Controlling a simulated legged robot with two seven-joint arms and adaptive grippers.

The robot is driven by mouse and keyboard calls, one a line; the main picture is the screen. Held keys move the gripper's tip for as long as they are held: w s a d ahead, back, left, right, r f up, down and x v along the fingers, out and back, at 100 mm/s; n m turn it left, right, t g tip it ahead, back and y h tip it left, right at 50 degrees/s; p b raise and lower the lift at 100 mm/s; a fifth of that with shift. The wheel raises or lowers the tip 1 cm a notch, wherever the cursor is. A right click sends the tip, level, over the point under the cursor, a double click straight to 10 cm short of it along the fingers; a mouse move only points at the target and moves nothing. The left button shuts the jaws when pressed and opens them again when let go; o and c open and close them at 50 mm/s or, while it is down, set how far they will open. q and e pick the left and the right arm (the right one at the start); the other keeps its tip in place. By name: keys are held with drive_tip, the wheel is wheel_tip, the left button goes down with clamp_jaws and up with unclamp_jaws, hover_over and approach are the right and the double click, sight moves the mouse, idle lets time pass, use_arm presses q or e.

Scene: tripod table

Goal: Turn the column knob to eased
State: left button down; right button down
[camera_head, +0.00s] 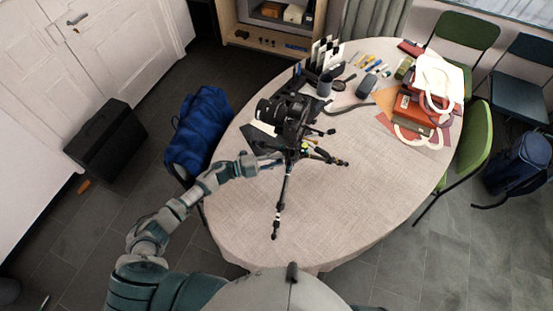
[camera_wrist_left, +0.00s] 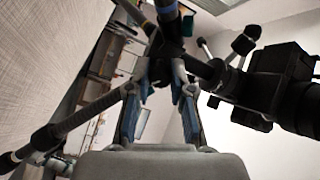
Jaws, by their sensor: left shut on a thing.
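A black camera (camera_head: 285,116) sits on a small tripod (camera_head: 284,190) on the table, its legs spread on the cloth. My left gripper (camera_head: 278,162) reaches in from the left to the tripod just below the camera. In the left wrist view my left gripper (camera_wrist_left: 163,80) has its fingertips drawn together on a small dark part at the tripod column, which I take to be the column knob (camera_wrist_left: 164,62). The fingertips hide most of it, so its setting cannot be read. The camera also shows at the right of the wrist view (camera_wrist_left: 285,85). My right gripper is out of view.
The oval table (camera_head: 350,210) is clear in front and to the right of the tripod. A red-brown case (camera_head: 415,110) and white bag lie at the right. A blue bag (camera_head: 197,133) is left of the table.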

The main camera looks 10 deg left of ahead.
use_arm(q)
drive_tip(key=shift+a+f, duration=0.15)
drive_tip(key=shift+f, duration=0.1)
drive_tip(key=c, duration=1)
unclamp_jaws()
drive_tip(key=shift+a+r, duration=0.1)
drive_tip(key=shift+a, duration=0.1)
drive_tip(key=v, duration=1.2)
drive_tip(key=shift+d, duration=0.15)
